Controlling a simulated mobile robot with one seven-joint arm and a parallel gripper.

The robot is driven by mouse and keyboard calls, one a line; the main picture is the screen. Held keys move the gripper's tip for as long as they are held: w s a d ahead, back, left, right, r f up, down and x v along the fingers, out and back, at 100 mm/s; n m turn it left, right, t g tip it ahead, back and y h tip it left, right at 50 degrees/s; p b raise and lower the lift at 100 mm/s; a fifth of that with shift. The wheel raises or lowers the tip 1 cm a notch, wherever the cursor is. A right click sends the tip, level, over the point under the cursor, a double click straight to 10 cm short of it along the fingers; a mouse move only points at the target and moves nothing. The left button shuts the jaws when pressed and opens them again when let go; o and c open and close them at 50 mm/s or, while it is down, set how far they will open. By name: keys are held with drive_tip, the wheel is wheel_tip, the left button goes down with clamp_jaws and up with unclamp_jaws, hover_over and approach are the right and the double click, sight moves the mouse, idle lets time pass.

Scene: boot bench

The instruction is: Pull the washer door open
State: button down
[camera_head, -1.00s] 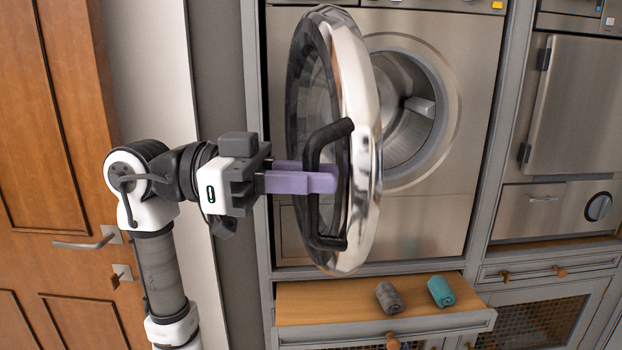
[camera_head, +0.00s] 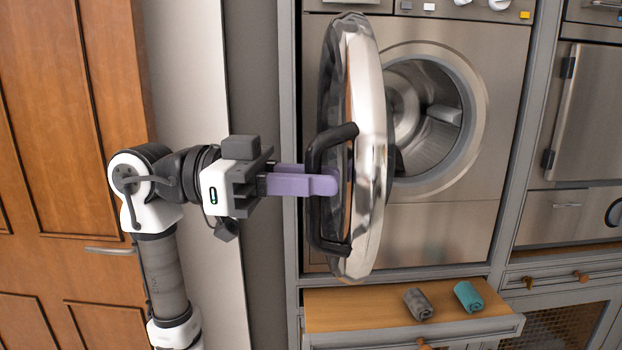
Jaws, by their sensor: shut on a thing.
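The washer door (camera_head: 370,150) stands swung out from the washer (camera_head: 450,228), seen nearly edge-on, with a shiny rim and dark glass. The round drum opening (camera_head: 432,120) shows behind it to the right. A black bar handle (camera_head: 318,200) stands on the door's left face. My gripper (camera_head: 325,184) reaches in from the left, with its purple fingers shut on the handle at mid-height. The fingertips are partly hidden behind the handle bar.
A wooden pull-out shelf (camera_head: 350,312) below the washer holds a grey rolled towel (camera_head: 418,304) and a teal rolled towel (camera_head: 468,296). A wooden door (camera_head: 70,130) stands at the left. Another steel appliance (camera_head: 585,120) is at the right.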

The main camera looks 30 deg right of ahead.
drive_tip(key=c, duration=1.7)
unclamp_jaws()
drive_tip(key=b+v, duration=0.2)
drive_tip(key=v, duration=1.1)
drive_tip(key=shift+w+a, duration=0.25)
drive_tip(key=shift+w, duration=0.05)
